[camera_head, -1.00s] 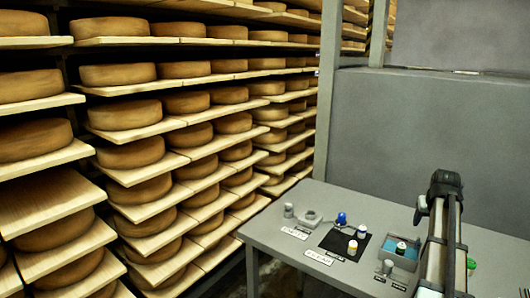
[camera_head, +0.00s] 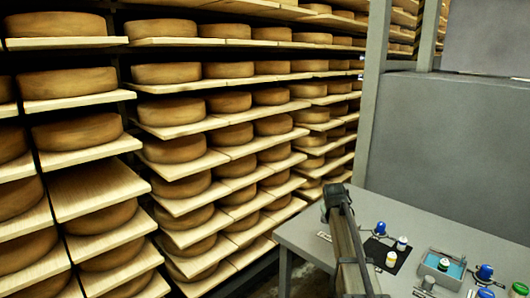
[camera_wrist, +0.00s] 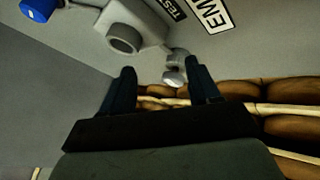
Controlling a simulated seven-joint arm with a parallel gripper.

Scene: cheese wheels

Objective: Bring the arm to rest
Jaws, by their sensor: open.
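My arm (camera_head: 350,245) reaches over the left part of the grey table (camera_head: 305,237) in the head view. The gripper's fingers cannot be made out there. In the wrist view my gripper (camera_wrist: 162,75) is open, its two dark fingers apart with nothing held between them. A small silvery piece (camera_wrist: 174,70) shows in the gap, but looks farther off. A grey holder with a round hole (camera_wrist: 124,38) is beyond the left finger, apart from it. A blue-topped item (camera_wrist: 38,8) is at the upper left.
On the table are a black mat (camera_head: 378,249) with white pots (camera_head: 402,243), a blue-grey tray (camera_head: 432,264) and blue-capped items (camera_head: 484,272). Shelves of cheese wheels (camera_head: 180,147) stand at the left. A grey partition (camera_head: 450,140) stands behind the table.

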